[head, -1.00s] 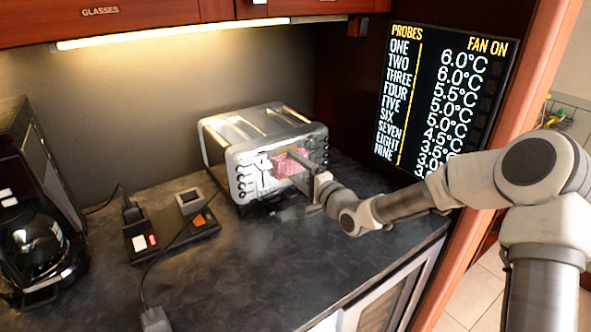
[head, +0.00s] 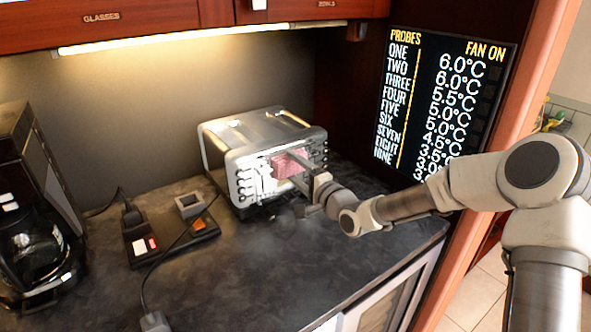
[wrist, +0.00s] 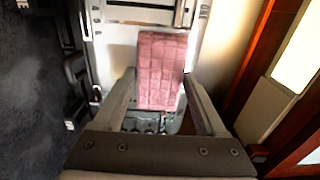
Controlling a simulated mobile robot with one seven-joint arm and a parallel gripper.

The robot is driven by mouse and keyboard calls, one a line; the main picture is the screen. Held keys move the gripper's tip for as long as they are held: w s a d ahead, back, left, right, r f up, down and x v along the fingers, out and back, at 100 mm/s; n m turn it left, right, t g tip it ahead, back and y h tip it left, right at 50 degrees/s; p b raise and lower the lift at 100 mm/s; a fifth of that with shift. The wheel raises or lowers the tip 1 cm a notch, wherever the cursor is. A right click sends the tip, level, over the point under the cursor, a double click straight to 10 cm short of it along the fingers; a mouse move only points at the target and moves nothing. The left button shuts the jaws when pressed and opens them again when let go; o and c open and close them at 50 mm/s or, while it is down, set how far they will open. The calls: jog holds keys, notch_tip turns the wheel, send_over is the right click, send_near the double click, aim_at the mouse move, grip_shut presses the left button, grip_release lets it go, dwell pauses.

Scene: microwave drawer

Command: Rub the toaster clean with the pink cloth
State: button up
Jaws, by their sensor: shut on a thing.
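The silver toaster (head: 262,150) stands on the dark counter against the back wall, its knobbed front turned toward my arm. The pink cloth (head: 287,163) lies flat against that front, in its middle. My gripper (head: 298,168) reaches in from the right with its fingertips at the cloth. In the wrist view the quilted pink cloth (wrist: 162,68) sits between my two fingers (wrist: 160,88), with the pale toaster body (wrist: 118,48) behind it. The fingers are shut on the cloth. The exact contact between cloth and toaster is partly hidden by the gripper.
A coffee maker (head: 38,220) stands at the far left. A black device with switches (head: 170,232) and its cables lie left of the toaster. A display panel (head: 440,105) is on the right wall. The counter front (head: 270,275) is clear.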

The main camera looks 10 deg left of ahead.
jog(key=shift+f, duration=0.5)
jog(key=shift+f+b, duration=0.75)
jog(key=shift+f, duration=0.1)
jog(key=shift+f+b, duration=0.7)
jog(key=shift+f, duration=0.25)
jog(key=shift+r, duration=0.1)
jog(key=shift+r+p, duration=0.6)
jog(key=shift+r, duration=0.3)
jog(key=shift+r, duration=0.1)
